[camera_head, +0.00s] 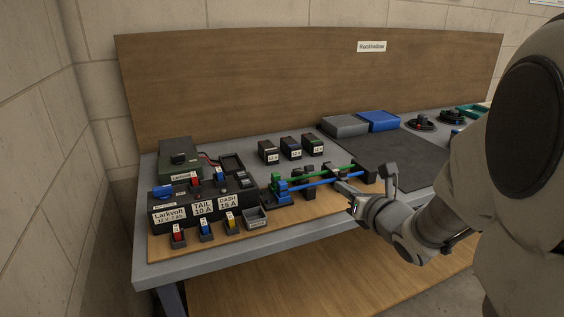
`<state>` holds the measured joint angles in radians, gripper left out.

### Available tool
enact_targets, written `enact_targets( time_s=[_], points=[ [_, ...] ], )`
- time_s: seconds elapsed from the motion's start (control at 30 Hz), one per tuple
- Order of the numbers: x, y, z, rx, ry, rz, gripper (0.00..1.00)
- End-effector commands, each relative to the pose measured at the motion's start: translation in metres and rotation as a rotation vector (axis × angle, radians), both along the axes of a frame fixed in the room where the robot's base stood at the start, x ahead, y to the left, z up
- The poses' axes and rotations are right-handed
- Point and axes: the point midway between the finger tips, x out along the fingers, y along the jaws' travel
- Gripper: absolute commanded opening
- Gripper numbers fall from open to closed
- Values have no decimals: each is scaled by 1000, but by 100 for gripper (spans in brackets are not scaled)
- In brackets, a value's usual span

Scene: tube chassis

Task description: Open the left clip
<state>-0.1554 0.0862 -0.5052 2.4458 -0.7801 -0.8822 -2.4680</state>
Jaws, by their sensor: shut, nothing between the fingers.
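A green tube (315,174) and a blue tube (318,182) run side by side along the tube chassis on the wooden board. Their left ends meet green and blue end fittings (281,190). A small dark clip-like part (308,171) stands at the tubes left of my gripper; it looks like the left clip, but it is too small to tell whether it is open or shut. My gripper (337,184) is shut and empty, reaching in from the right with its tips close to the blue tube, right of that part. Whether the tips touch anything cannot be told.
A dark mat (395,155) lies to the right. A wooden panel (260,80) closes off the back.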

Motion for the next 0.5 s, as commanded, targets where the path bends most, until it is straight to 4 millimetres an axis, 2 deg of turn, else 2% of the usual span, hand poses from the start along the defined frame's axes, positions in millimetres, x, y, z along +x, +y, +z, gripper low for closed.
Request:
enact_targets(
  time_s=[0.03, 0.1, 0.27, 0.37, 0.5],
  points=[
    [1, 4, -16, -58, -24, 40, 0],
    [1, 8, -22, -123, -58, 83, 0],
    [4, 13, -25, -185, -94, 126, 0],
    [13, 16, -26, -189, -97, 129, 0],
    [35, 24, -31, -190, -96, 129, 0]
  ],
)
